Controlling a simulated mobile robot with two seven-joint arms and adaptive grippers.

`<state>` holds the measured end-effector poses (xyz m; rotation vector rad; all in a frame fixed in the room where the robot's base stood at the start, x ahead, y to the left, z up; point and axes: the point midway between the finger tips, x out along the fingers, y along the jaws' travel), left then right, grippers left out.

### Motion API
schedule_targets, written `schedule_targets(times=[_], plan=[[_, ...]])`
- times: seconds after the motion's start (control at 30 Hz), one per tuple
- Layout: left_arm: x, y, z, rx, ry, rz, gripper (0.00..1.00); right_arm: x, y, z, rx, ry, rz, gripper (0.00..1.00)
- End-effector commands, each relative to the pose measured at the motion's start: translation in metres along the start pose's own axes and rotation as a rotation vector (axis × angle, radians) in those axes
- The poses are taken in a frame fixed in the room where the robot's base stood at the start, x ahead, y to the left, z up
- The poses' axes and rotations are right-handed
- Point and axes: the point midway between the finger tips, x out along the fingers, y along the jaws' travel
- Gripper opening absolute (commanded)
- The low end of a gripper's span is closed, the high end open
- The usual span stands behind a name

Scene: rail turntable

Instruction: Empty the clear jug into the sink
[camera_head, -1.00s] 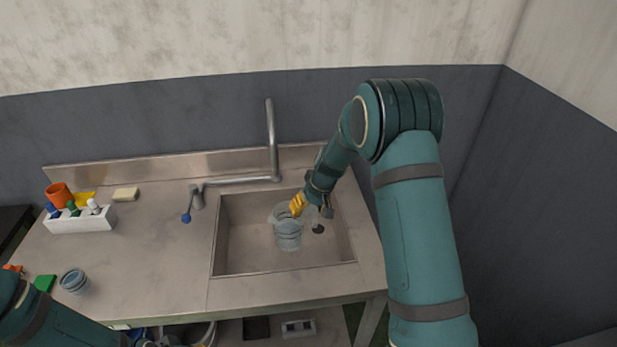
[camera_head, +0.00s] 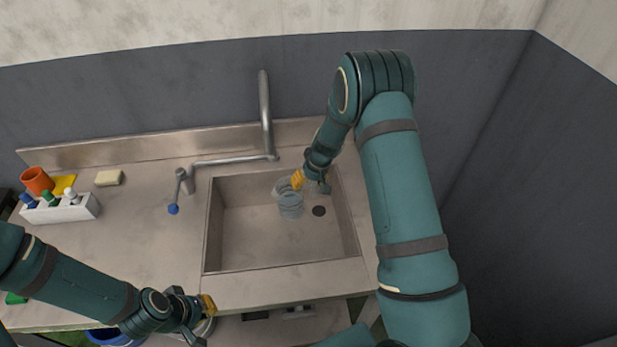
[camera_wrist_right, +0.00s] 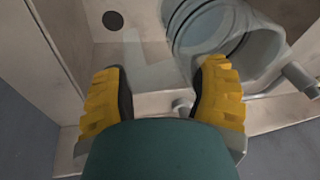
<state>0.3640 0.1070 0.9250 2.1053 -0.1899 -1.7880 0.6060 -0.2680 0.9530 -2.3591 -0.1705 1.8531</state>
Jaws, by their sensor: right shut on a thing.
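The clear jug (camera_head: 291,206) is inside the sink (camera_head: 245,240), left of the dark drain hole (camera_head: 319,211). My right gripper (camera_head: 299,180) is at the jug's upper back side and shut on it. In the right wrist view, the jug (camera_wrist_right: 210,30) lies beyond the right-hand yellow finger of this gripper (camera_wrist_right: 162,98), and its exact hold is hard to see. I cannot tell whether liquid is in the jug. My left gripper (camera_head: 207,305) is over the counter's front edge, away from the jug; its jaws are too small to read.
A white caddy (camera_head: 65,210) with bottles, an orange cup (camera_head: 36,181) and a sponge (camera_head: 108,178) are at the left. A blue bucket (camera_head: 103,337) shows below the counter.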

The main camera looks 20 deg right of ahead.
Motion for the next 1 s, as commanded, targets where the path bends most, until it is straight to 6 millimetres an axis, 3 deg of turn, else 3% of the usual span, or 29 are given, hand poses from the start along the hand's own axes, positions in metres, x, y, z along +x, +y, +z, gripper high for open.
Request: schedule_targets(times=[0.5, 1.0], plan=[[0.013, -0.005, 0.002, -0.002, 0.002, -0.001, 0.0, 0.046, 0.009, 0.011, -0.024, 0.004, 0.089, 0.19], [-0.001, 0.0, 0.0, 0.0, 0.001, 0.0, 0.0, 0.036, 0.005, 0.009, -0.039, 0.005, 0.143, 0.19]])
